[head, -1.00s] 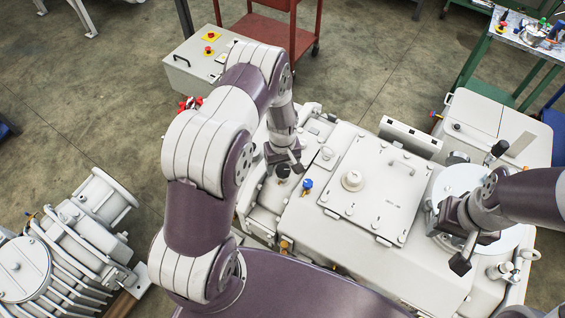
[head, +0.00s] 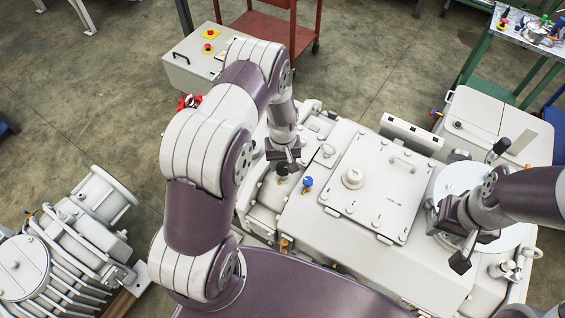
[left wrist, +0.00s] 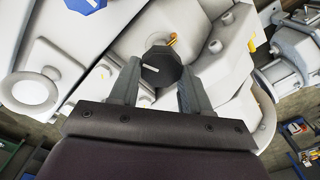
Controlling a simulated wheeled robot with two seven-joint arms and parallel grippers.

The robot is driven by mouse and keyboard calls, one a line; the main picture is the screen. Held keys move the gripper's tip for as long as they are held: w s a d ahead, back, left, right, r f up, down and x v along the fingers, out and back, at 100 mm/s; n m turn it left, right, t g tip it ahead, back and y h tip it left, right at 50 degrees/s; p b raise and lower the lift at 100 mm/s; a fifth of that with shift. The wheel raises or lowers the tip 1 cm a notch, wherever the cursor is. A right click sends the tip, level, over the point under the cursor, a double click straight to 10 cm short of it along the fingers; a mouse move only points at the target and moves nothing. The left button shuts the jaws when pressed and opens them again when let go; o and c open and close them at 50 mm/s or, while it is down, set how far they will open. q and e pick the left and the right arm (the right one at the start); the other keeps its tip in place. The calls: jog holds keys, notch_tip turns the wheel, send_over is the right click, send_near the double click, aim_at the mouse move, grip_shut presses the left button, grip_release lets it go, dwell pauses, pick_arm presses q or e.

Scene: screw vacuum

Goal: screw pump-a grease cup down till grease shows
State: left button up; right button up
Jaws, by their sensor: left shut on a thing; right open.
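A dark faceted cap with a white mark (left wrist: 160,68), which I take to be the grease cup, stands on the pale machine. It also shows in the head view as a small black knob (head: 282,171). My left gripper (head: 284,160) is over it from above. In the left wrist view, the two fingers of my left gripper (left wrist: 161,84) are on either side of the cap, shut on it. I see no grease.
A blue knob (head: 307,182) stands close to the right of the cap. A bolted cover (head: 375,195) with a round white knob lies further right. A grey control box (head: 190,70) and a red cart (head: 270,35) stand behind. A ribbed pump (head: 60,250) is at the left.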

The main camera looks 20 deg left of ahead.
pick_arm(q)
jog(key=m+b, duration=0.1)
jog(key=m, duration=0.3)
jog(key=shift+w+d, duration=0.1)
jog(key=shift+d, duration=0.05)
jog(key=m+b, duration=0.1)
jog(key=m, duration=0.4)
jog(key=shift+d+m+b, duration=0.1)
jog(key=shift+m+b, duration=0.2)
jog(key=shift+r, duration=0.1)
jog(key=o, duration=1.1)
jog(key=shift+c, duration=0.2)
